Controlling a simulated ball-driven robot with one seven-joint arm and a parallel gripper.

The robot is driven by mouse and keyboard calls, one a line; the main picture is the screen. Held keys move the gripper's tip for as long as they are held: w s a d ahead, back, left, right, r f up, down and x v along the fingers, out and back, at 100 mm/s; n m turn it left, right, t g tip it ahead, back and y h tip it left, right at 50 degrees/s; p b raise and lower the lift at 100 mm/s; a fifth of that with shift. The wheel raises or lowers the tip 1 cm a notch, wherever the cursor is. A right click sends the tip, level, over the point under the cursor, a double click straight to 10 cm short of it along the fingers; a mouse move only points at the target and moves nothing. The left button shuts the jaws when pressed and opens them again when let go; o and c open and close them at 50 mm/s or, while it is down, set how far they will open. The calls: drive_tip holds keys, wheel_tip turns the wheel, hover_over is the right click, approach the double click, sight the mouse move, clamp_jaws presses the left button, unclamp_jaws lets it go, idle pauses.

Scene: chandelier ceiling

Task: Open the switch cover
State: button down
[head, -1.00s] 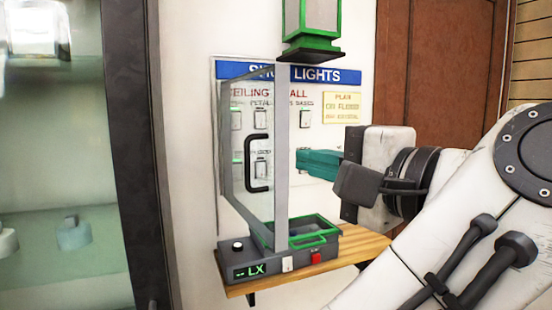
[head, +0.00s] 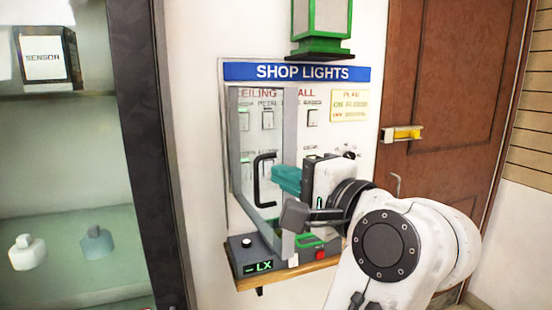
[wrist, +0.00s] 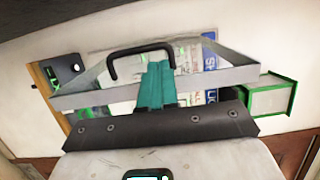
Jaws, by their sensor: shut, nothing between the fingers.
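The switch cover (head: 289,140) is a clear panel box with a grey frame and a black handle (head: 262,178), over the left part of the SHOP LIGHTS board (head: 306,71). In the head view it stands swung out from the board, hinge side not clear. My gripper (head: 276,179) has teal fingers, shut and empty, just right of the handle. In the wrist view the fingers (wrist: 157,85) point at the grey frame (wrist: 218,78), with the black handle (wrist: 141,57) beyond them. Whether they touch the frame cannot be told.
A green lantern (head: 321,30) hangs above. A glass cabinet (head: 60,190) stands left, and a brown door (head: 450,100) right.

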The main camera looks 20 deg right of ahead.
drive_tip(key=shift+x, duration=1.45)
drive_tip(key=shift+f, duration=0.1)
drive_tip(key=a, duration=0.9)
drive_tip(key=shift+w, duration=0.4)
